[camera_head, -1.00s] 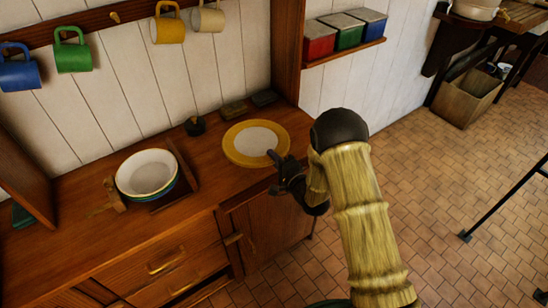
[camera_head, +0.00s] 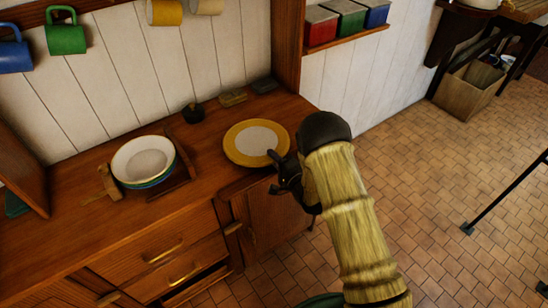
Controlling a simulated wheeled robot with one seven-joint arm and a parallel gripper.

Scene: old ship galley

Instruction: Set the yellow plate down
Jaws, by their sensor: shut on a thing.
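The yellow plate (camera_head: 238,153) has a wide yellow rim and a pale centre. It is over the right end of the wooden counter (camera_head: 205,215), and I cannot tell whether it touches the wood. My gripper (camera_head: 275,158) is at the plate's right front edge, shut on the rim. One dark finger shows over the rim; the other finger is hidden.
A stack of bowls (camera_head: 143,160) sits in a wooden rack left of the plate. A small dark pot (camera_head: 193,113) and small blocks (camera_head: 233,98) lie behind it. Mugs (camera_head: 65,35) hang above. A drawer (camera_head: 195,285) below is slightly open. Bare counter lies between rack and plate.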

